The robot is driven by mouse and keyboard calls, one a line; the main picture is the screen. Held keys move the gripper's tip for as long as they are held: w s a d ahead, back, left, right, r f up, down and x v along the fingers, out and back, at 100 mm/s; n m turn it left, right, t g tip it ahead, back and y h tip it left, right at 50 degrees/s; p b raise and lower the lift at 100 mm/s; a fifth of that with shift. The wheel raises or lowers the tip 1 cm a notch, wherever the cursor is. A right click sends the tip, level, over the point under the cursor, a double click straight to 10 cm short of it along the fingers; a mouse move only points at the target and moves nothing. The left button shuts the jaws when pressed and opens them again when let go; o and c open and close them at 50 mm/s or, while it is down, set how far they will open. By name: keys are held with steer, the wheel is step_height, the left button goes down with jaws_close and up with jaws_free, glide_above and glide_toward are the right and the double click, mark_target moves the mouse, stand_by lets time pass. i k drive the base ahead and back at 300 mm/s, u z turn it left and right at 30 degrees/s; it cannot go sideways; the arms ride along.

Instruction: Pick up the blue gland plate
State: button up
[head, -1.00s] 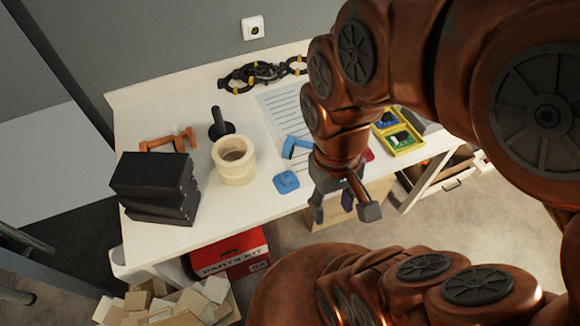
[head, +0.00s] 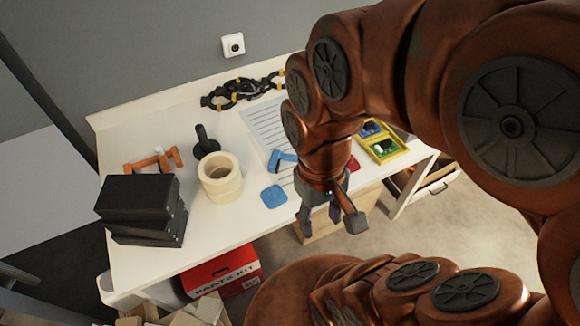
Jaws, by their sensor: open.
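The blue gland plate (head: 274,197) is a small flat blue square with rounded corners. It lies on the white table (head: 215,241) near the front edge, right of the tape rolls. My gripper (head: 329,226) is open and empty, pointing down just right of the plate and apart from it, around the table's front edge. A blue angled piece (head: 284,159) lies behind the plate on a lined sheet, partly hidden by my arm.
Cream tape rolls (head: 220,187) stand left of the plate. Black boxes (head: 143,211) are stacked at the left. An orange clamp (head: 152,161), a black tool (head: 206,142), a dark chain (head: 243,92) and a yellow case (head: 381,142) also lie on the table. A red carton (head: 223,271) stands below.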

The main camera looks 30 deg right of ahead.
mark_target(273, 197)
steer(key=u, duration=2.45)
steer(key=k, duration=1.25)
